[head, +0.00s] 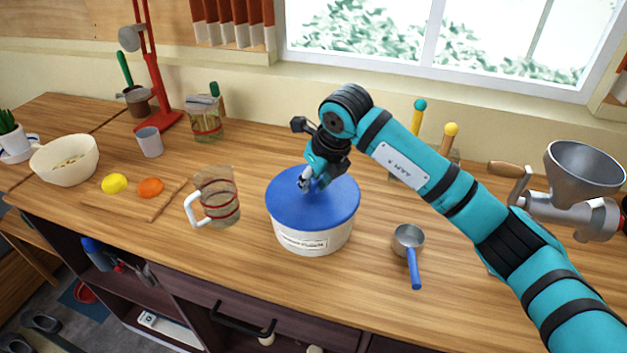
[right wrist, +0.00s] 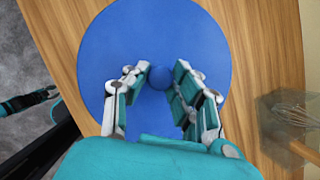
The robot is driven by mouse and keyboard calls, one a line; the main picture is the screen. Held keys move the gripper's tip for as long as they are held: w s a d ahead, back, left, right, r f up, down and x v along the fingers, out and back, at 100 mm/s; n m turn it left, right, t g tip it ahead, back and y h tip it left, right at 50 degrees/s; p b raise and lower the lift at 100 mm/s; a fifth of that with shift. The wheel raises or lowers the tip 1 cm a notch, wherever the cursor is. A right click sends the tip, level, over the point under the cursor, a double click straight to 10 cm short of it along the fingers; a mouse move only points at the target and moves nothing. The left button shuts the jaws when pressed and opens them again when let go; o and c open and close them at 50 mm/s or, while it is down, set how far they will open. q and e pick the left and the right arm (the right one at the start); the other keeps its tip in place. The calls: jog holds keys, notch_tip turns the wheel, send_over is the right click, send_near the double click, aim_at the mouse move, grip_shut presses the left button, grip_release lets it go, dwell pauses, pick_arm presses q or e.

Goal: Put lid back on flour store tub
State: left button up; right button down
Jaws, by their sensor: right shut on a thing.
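The flour tub (head: 312,238) is white with a label on its front and stands on the wooden counter. The blue round lid (head: 335,210) lies over its mouth and looks about level; I cannot tell whether it is fully seated. The lid fills the middle of the right wrist view (right wrist: 110,45). My right gripper (head: 306,182) is above the lid, shut on its blue knob (right wrist: 160,77), with a finger on either side. In the right wrist view, a teal and black part of mine (right wrist: 30,101) at the left edge seems to be my left gripper; its fingers are unclear.
A glass measuring jug (head: 222,197) stands left of the tub, and a blue-handled metal scoop (head: 409,240) lies to its right. A grinder (head: 578,185) stands far right. An orange (head: 151,187) and a lemon (head: 115,183) lie on a board. The counter's front strip is clear.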

dwell(0.4)
jog(key=c, duration=0.5)
grip_release()
jog(key=shift+c, duration=0.2)
jog(key=shift+r+p, duration=1.55)
jog(key=shift+r, duration=1.95)
grip_shut()
